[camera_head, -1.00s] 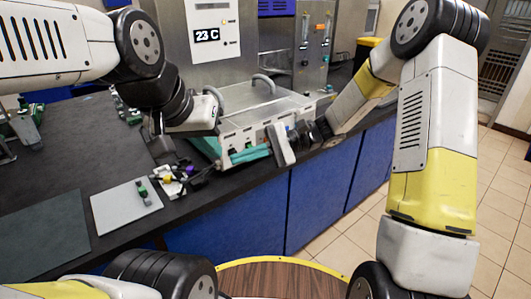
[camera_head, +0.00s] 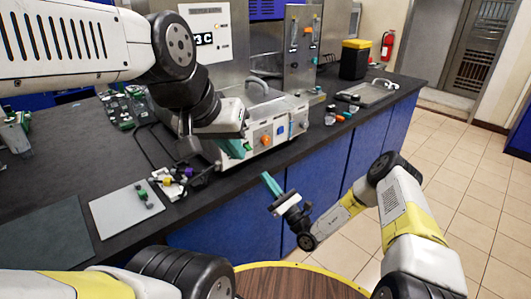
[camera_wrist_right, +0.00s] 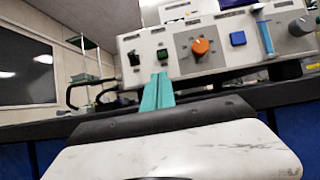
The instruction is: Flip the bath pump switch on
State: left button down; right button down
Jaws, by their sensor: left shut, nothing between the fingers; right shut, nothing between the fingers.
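The bath unit is a steel box with a pale front panel (camera_head: 258,141) at the counter's front edge.
Left of the bath, a small device with cables (camera_head: 172,182) and a light grey plate (camera_head: 122,213) lie on the black counter. Green circuit boards (camera_head: 122,108) lie behind. Small bottles (camera_head: 331,115) and a tray (camera_head: 368,92) stand to the right. Open floor lies at the right.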

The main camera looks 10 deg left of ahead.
aim_at(249, 148)
jog(key=shift+d+f+m+t+h, duration=0.2)
jog(key=shift+f+m+t+h, duration=0.1)
jog(key=shift+f+m, duration=0.1)
jog(key=x, duration=1)
